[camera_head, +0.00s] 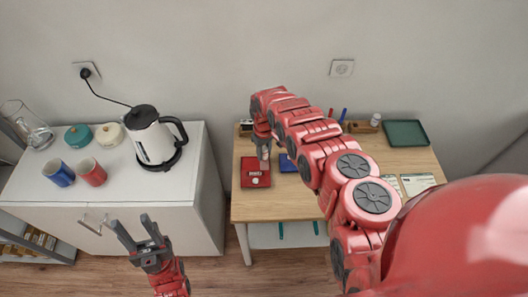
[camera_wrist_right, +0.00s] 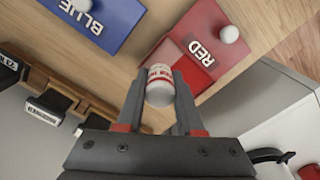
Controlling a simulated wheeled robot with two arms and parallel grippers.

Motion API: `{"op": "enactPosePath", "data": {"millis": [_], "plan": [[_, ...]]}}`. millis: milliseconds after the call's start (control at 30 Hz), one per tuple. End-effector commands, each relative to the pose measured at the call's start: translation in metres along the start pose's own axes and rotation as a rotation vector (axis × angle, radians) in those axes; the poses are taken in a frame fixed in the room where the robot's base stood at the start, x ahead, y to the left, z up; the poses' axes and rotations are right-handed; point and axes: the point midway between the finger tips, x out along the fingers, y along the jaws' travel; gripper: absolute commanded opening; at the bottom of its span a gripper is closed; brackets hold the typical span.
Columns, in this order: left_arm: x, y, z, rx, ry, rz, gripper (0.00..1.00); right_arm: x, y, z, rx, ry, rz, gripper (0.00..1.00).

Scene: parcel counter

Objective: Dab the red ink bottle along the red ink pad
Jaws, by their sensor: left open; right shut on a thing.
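The red ink pad (camera_head: 255,180) lies on the left part of the wooden table, with a white RED label and a round white knob. It also shows in the right wrist view (camera_wrist_right: 183,62). My right gripper (camera_head: 264,158) is above the pad's back part. In the right wrist view, that gripper (camera_wrist_right: 160,92) is shut on a small white bottle with a red-lettered label, the red ink bottle (camera_wrist_right: 160,84). I cannot tell whether the bottle touches the pad. My left gripper (camera_head: 132,220) is open and empty in front of the white cabinet, away from the table.
The blue ink pad (camera_wrist_right: 98,22) lies beside the red one, partly behind my right arm in the head view (camera_head: 287,163). Dark stamps (camera_wrist_right: 50,113) stand in a wooden rack. A green tray (camera_head: 406,133) and papers (camera_head: 418,183) are right. A kettle (camera_head: 152,140) and mugs (camera_head: 92,172) stand on the cabinet.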

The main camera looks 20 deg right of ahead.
Motion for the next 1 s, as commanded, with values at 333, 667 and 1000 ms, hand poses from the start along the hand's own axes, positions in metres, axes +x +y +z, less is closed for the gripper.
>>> {"op": "enactPosePath", "data": {"millis": [333,667,1000], "plan": [[-0.0001,0.0,0.0001,0.0,0.0,0.0,0.5,0.0002,0.0,0.0001,0.0,0.0,0.0,0.0],[-0.0027,0.0002,0.0005,0.0,0.0,0.0,0.5,0.0033,-0.0002,0.0001,0.0,0.0,0.0,0.0],[-0.0056,0.0003,0.0009,0.0,0.0,0.0,0.5,0.0068,-0.0002,0.0002,0.0,0.0,0.0,0.0]]}}
